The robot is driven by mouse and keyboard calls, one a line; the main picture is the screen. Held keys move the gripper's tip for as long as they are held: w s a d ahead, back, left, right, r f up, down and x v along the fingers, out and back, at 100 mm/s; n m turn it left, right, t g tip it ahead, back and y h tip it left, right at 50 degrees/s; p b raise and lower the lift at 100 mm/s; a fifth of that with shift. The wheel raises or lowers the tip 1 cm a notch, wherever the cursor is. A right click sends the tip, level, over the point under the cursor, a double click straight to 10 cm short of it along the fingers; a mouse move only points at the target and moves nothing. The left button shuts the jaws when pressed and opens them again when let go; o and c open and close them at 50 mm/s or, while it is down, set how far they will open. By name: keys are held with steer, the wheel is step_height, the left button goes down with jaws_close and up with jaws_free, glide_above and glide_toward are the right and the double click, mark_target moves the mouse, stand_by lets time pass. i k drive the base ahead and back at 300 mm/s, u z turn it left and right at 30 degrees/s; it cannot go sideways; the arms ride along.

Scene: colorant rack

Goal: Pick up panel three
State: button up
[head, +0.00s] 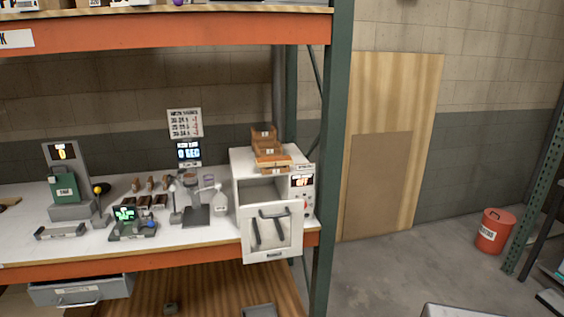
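Several orange-brown wooden pieces with small labels (268,150) sit in a stepped stack on top of the white oven-like box (239,197). Their labels are too small to read, so I cannot tell which is panel three. Several small dark brown pieces (152,201) stand and lie on the white bench at the left of the box. Large plain wood boards (390,150) lean against the wall to the right, with no label that I can make out. My gripper is not in view.
The box's door (271,232) hangs open at the front. Its control display (302,182) is lit. A stand with a cup (195,208) and a green-screened device (127,218) share the bench. A drawer (80,290) hangs below. A red bucket (492,231) stands on otherwise open floor.

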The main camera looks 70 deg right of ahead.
mark_target(278, 160)
steer(key=z, duration=1.05)
steer(key=i, duration=0.45)
steer(key=u, duration=0.1)
steer(key=k, duration=0.55)
steer(key=u, duration=0.15)
steer(key=i, duration=0.55)
steer(key=z, duration=0.05)
